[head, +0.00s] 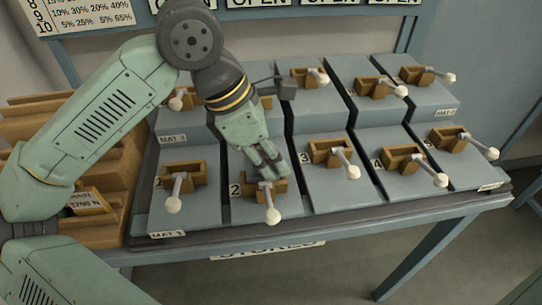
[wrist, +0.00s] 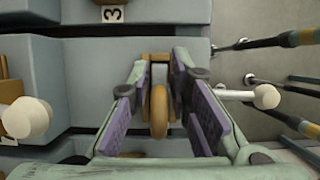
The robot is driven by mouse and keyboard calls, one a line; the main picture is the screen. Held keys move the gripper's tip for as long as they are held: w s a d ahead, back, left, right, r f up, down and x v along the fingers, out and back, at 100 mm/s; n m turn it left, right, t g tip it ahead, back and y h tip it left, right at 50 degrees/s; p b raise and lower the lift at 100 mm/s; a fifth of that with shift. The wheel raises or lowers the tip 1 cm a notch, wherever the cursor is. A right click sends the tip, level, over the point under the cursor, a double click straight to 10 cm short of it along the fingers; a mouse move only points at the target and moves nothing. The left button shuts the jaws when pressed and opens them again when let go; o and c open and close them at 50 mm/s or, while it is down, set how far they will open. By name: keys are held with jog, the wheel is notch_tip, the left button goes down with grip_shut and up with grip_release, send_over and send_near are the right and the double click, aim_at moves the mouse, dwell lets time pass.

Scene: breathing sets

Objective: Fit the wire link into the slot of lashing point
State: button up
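My gripper (head: 268,172) reaches down over the wooden bracket (head: 251,190) of station 2 in the front row. In the wrist view my gripper (wrist: 161,68) is open, its purple-padded fingers on either side of a narrow tan, rounded piece (wrist: 158,108) seen edge-on. Grey shows between this piece and both pads. A lever with a white knob (head: 272,215) points forward from station 2; a white knob (wrist: 265,97) also shows right of the fingers. I cannot tell which part is the wire link or the lashing point's slot. My fingers partly hide the bracket.
Similar brackets with white-knobbed levers stand close by, at station 1 (head: 184,175) and station 3 (head: 331,157). A raised rear row stands behind. A wooden rack (head: 105,190) is at the left.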

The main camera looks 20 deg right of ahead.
jog(key=b+v, duration=0.1)
jog(key=v, duration=1.1)
jog(key=shift+r, duration=0.2)
